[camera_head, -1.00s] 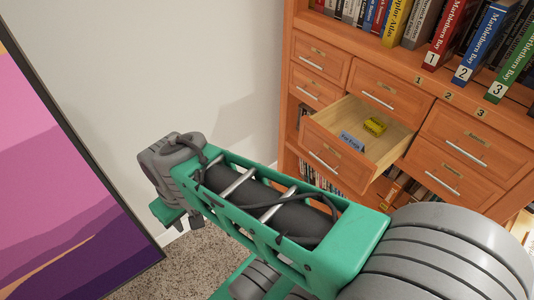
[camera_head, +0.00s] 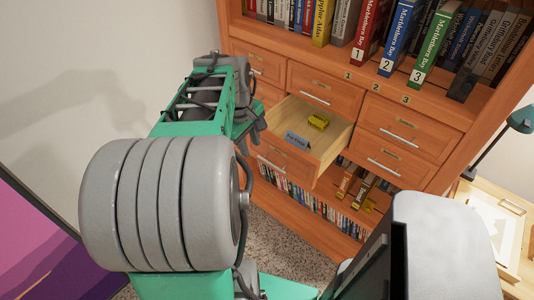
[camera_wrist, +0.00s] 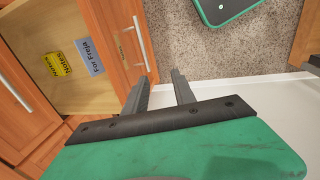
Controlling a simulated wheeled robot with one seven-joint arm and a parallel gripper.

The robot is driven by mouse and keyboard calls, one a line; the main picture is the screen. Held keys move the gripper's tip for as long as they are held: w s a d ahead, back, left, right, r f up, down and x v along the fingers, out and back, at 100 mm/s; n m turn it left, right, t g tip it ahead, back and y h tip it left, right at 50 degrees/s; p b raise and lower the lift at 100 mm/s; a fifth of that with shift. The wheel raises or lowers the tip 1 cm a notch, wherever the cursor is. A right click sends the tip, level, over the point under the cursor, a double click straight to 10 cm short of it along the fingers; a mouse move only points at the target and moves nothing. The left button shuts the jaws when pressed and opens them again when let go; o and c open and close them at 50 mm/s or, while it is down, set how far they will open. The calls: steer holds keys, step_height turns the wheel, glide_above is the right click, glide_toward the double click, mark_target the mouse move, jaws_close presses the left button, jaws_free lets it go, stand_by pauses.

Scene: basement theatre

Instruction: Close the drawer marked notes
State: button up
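One drawer (camera_head: 284,163) in the orange wooden cabinet is pulled open, in the lower middle. Inside lie a yellow pack (camera_head: 318,121) and a blue-grey card (camera_head: 297,140). In the wrist view the yellow pack (camera_wrist: 57,64) reads "Notes" and the card (camera_wrist: 89,57) reads "For Freja". The drawer front (camera_wrist: 124,38) has a metal handle (camera_wrist: 141,44) and a brass label plate, whose text I cannot read. My gripper (camera_wrist: 161,76) is open and empty, its fingers just outside the drawer front. In the head view my arm partly hides the gripper beside the drawer.
Closed drawers (camera_head: 411,127) surround the open one. Books (camera_head: 402,38) stand on the shelf above, and more cases (camera_head: 310,200) fill the shelf below. A side table (camera_head: 492,222) with a lamp is at the right. Carpet (camera_head: 280,240) lies in front of the cabinet.

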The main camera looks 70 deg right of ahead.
mark_target(268, 162)
steer(key=s+d+f, duration=0.1)
steer(key=f, duration=0.1)
steer(key=s+d+f, duration=0.1)
steer(key=f, duration=0.2)
steer(key=s+d+f, duration=0.1)
steer(key=s+f, duration=0.1)
steer(key=shift+s+f, duration=0.1)
steer(key=shift+f, duration=0.15)
steer(key=shift+a, duration=0.1)
steer(key=shift+c, duration=0.3)
jaws_close()
stand_by(0.8)
